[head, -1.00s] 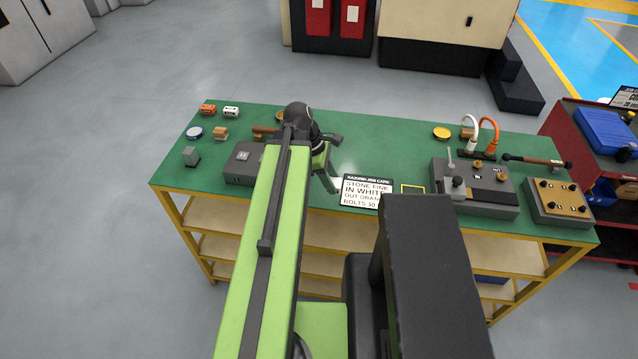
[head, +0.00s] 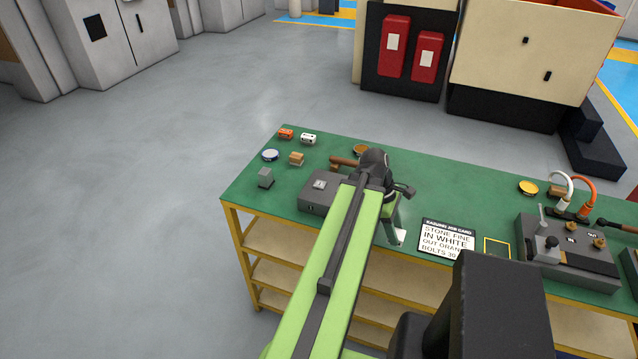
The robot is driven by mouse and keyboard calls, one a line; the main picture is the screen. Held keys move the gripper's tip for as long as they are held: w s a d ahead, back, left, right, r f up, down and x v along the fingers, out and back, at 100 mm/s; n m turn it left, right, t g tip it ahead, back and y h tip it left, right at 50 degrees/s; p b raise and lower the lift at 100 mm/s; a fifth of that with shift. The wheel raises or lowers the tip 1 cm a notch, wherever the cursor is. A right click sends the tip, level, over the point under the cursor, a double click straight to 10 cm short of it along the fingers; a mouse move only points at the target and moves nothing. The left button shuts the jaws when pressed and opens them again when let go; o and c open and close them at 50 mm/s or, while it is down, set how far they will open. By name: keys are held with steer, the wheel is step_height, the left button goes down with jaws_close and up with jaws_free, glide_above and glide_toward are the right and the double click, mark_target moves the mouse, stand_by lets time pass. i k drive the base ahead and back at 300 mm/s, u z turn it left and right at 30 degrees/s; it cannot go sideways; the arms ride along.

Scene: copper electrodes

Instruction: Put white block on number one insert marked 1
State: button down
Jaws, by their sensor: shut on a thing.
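My gripper (head: 396,236) hangs over the front part of the green table, just left of the job card. It is shut on a small pale thing (head: 400,238) at its fingertips, mostly hidden and too small to identify surely. A white block-like piece with dark spots (head: 309,138) lies at the table's back left, beside a similar orange piece. A grey box (head: 311,203) stands left of my gripper, partly behind my arm. A light square plate (head: 320,184) is on its top; I cannot read its mark. No insert clearly marked 1 is readable.
A grey block (head: 265,178) stands at the table's left end. The job card (head: 447,240) lies right of my gripper, then a yellow outlined square (head: 497,248). A grey fixture with knobs and hoses (head: 565,260) stands further right. Bare green table lies behind the card.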

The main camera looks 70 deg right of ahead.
mark_target(320, 183)
steer(key=z, duration=0.5)
steer(key=i, duration=0.9)
steer(key=z, duration=0.25)
